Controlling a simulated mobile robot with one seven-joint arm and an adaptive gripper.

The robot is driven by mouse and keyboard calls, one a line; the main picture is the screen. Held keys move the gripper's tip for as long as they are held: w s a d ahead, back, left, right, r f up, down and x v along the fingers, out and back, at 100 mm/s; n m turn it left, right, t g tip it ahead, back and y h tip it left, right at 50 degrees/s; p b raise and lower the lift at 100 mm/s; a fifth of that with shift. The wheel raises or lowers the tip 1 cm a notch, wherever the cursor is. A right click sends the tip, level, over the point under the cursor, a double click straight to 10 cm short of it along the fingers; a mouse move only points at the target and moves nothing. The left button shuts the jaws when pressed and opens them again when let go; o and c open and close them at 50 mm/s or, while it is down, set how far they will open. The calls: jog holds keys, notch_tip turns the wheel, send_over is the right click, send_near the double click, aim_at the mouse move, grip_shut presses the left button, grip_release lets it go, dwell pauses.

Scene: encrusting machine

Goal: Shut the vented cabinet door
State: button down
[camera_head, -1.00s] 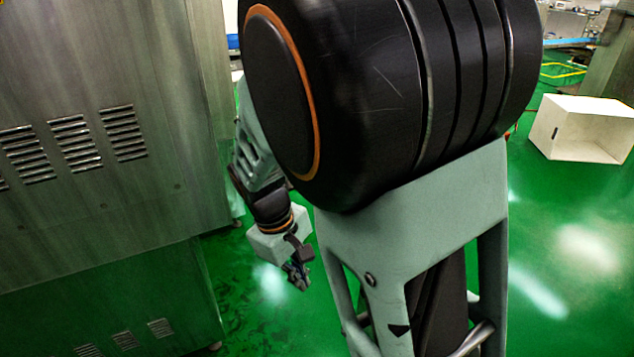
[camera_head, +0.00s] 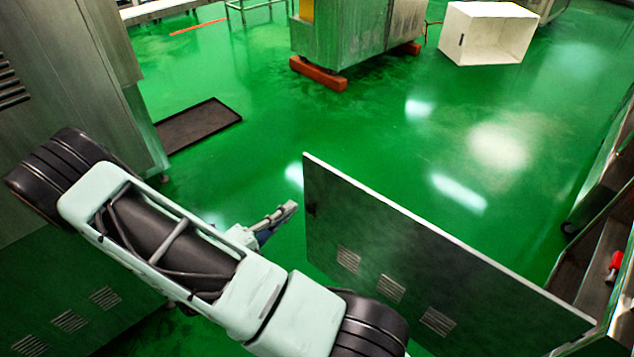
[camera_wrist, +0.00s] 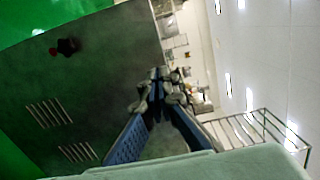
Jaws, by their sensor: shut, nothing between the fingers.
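The vented cabinet door (camera_head: 420,265) stands open in the head view, a grey panel with several slotted vents low on its face. Its right end meets the cabinet (camera_head: 603,262) at the lower right, whose inside shows. My gripper (camera_head: 290,207) is shut and empty, just left of the door's free upright edge; whether it touches cannot be told. In the wrist view the door (camera_wrist: 85,90) fills the left side, with vents and a small dark and red latch (camera_wrist: 66,47). My gripper's fingertips (camera_wrist: 160,76) are together near the door's edge.
A red-handled object (camera_head: 614,265) is in the open cabinet. A steel machine (camera_head: 60,90) stands at left beside my arm. A dark mat (camera_head: 198,124) lies on the green floor, and a white open box (camera_head: 488,33) stands far back. The floor beyond the door is clear.

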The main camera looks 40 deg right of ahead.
aim_at(332, 173)
jog(key=d+b, duration=0.1)
jog(key=d, duration=0.3)
jog(key=w+d+b, duration=0.1)
jog(key=d, duration=0.3)
jog(key=w+d+b, duration=0.1)
jog(key=d, duration=0.3)
jog(key=shift+w+d+f, duration=0.1)
jog(key=shift+w+d, duration=0.05)
jog(key=shift+d, duration=0.25)
jog(key=shift+w+d, duration=0.1)
jog(key=shift+d, duration=0.3)
jog(key=shift+w+d, duration=0.1)
